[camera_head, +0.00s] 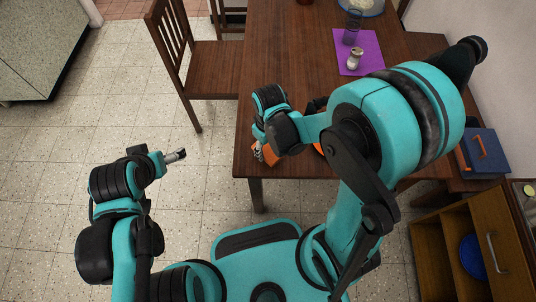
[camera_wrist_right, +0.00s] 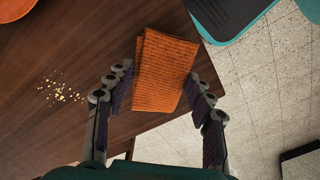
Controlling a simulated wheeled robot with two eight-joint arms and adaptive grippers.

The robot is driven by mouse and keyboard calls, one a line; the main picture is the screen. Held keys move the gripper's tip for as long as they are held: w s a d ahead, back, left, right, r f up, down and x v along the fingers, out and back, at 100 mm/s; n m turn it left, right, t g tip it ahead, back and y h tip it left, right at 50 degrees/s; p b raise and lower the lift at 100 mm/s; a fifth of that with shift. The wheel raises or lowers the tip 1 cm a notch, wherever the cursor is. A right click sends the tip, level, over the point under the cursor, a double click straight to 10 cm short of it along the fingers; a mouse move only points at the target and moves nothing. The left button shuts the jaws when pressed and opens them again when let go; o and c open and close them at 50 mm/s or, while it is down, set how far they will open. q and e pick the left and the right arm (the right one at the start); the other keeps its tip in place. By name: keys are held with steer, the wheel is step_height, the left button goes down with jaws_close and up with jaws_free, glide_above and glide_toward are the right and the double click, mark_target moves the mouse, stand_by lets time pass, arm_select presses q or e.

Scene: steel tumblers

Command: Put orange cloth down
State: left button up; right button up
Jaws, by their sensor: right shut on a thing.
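The orange cloth (camera_wrist_right: 165,70) is folded and textured. It lies between the two fingers of my right gripper (camera_wrist_right: 158,76) in the right wrist view, over the corner of the wooden table. In the head view a part of the cloth (camera_head: 271,153) shows under my right gripper (camera_head: 259,149) at the table's near left corner; the rest is hidden by the gripper. My right gripper is shut on the cloth. I cannot tell whether the cloth touches the tabletop. My left gripper (camera_head: 176,156) is over the floor, left of the table, away from the cloth.
The wooden table (camera_head: 285,60) has crumbs (camera_wrist_right: 62,90) near the cloth. An orange item (camera_wrist_right: 12,8) lies farther along it. A chair (camera_head: 208,68) stands left. A blue box (camera_head: 484,150) stands right.

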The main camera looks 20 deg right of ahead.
mark_target(268, 153)
step_height(268, 153, down, 4)
steer(key=shift+w+f+b, duration=0.1)
steer(key=shift+f+b, duration=0.05)
steer(key=shift+b, duration=1)
steer(key=o, duration=0.8)
steer(key=shift+f, duration=0.1)
steer(key=o, duration=0.4)
